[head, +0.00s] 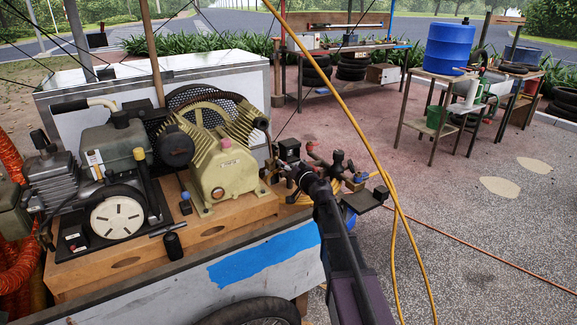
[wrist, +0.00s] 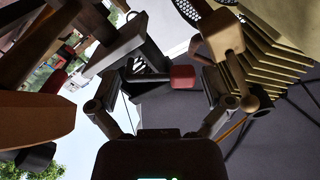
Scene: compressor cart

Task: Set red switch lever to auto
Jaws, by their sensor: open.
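In the wrist view a small red block (wrist: 183,77) shows at the end of a dark bar; it looks like the red switch lever. It lies between the two fingers of my gripper (wrist: 168,48), with visible gaps on both sides in the picture. The fingers are spread, and nothing is held. I cannot tell the depth between fingertips and lever, or which setting the lever is at. In the head view my gripper (head: 290,165) is beside the compressor at the cart's right end. The lever is not clearly seen there.
The cream compressor pump (head: 222,165) stands left of my gripper on a wooden base (head: 120,262). Pipe fittings and valves (head: 337,163) crowd the right side. A yellow hose (head: 392,230) hangs by my arm. Open paving (head: 480,240) lies to the right.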

